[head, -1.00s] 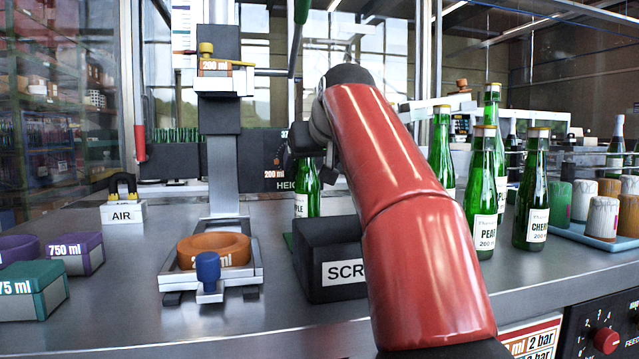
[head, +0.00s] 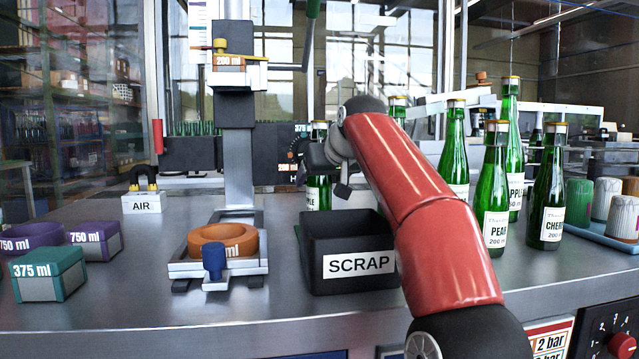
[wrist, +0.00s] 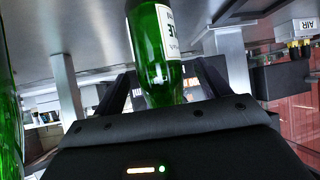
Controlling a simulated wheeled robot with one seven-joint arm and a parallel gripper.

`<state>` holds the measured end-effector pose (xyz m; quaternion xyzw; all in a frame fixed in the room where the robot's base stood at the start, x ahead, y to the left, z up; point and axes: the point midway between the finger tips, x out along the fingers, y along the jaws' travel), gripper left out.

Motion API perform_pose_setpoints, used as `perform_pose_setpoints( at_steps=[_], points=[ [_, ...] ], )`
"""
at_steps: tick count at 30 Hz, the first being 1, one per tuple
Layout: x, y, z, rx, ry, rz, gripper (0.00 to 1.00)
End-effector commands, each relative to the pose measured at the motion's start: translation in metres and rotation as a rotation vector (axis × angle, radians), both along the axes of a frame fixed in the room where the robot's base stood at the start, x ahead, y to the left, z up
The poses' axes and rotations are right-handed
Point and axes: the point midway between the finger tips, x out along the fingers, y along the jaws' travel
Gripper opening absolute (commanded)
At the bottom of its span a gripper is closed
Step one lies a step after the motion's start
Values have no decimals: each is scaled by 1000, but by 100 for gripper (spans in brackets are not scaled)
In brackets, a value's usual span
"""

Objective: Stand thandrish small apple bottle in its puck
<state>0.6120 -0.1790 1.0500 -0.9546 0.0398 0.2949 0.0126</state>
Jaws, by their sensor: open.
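A green bottle (head: 319,185) with a white label stands behind the scrap bin in the head view, partly hidden by the bin and my arm. The orange 200 ml puck (head: 222,241) sits empty on the metal carriage of the press.
The black scrap bin (head: 345,275) stands between the puck and my arm. Several green bottles, including pear (head: 496,195) and cherry (head: 549,190), stand at right. Teal (head: 48,274) and purple (head: 95,238) blocks are at left. A blue tray (head: 600,235) holds capsules.

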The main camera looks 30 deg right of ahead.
Motion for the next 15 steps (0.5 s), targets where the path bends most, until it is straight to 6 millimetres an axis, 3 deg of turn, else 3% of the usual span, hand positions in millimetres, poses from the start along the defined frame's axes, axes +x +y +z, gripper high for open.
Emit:
perform_pose_setpoints(
  at_steps=[3, 15],
  points=[
    [0, 0, 0, 0, 0, 0, 75],
    [0, 0, 0, 0, 1, -1, 23]
  ],
)
